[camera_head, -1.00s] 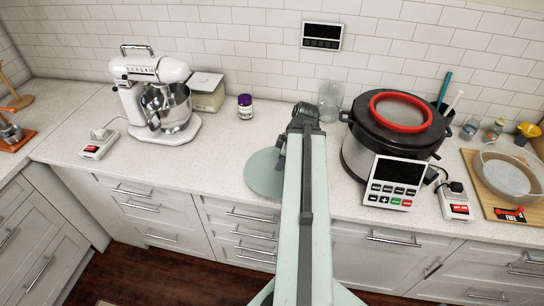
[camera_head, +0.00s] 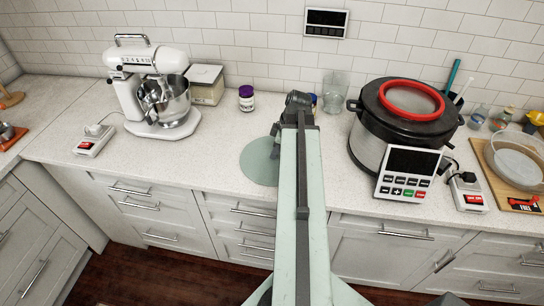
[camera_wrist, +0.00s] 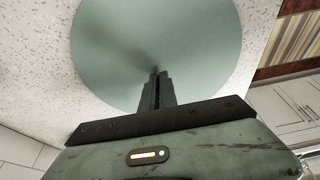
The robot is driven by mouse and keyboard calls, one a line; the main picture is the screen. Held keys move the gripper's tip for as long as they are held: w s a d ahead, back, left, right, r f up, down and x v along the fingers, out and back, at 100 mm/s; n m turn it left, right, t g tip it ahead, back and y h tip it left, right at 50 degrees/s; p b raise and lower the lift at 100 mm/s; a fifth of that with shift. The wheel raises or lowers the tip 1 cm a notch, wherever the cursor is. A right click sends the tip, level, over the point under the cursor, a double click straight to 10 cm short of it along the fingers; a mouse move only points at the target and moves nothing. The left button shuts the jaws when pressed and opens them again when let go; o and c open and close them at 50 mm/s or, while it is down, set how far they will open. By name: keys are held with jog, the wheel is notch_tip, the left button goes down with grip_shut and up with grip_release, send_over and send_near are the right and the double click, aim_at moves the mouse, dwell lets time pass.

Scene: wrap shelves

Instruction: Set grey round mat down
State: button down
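The grey round mat (camera_head: 259,161) is a flat grey-green disc near the front edge of the counter, left of my arm in the head view. My gripper (camera_wrist: 155,75) reaches over the near rim of the mat, which fills much of the wrist view (camera_wrist: 120,40). Its dark fingers look narrow and closed on the rim, with a dark shadow at the tips. The lower side of the grip is hidden. The mat looks level and close to the counter; I cannot tell whether it touches it. In the head view the fingers are hard to make out.
The white counter (camera_head: 220,150) is clear left of the mat. A stand mixer (camera_head: 155,95), a box (camera_head: 205,85) and a purple-lidded jar (camera_head: 246,99) stand behind and left. A glass (camera_head: 335,85) and a large black-lidded cooker (camera_head: 375,140) stand to the right.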

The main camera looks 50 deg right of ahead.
jog(key=shift+w+a, duration=0.25)
jog(key=shift+w, duration=0.3)
jog(key=shift+s+f, duration=0.1)
jog(key=shift+f, duration=0.15)
jog(key=c, duration=1.6)
grip_release()
jog(key=shift+c, duration=0.2)
jog(key=shift+r, duration=0.1)
jog(key=p+v, duration=1.2)
jog(key=shift+r, duration=0.25)
jog(key=shift+f, duration=0.1)
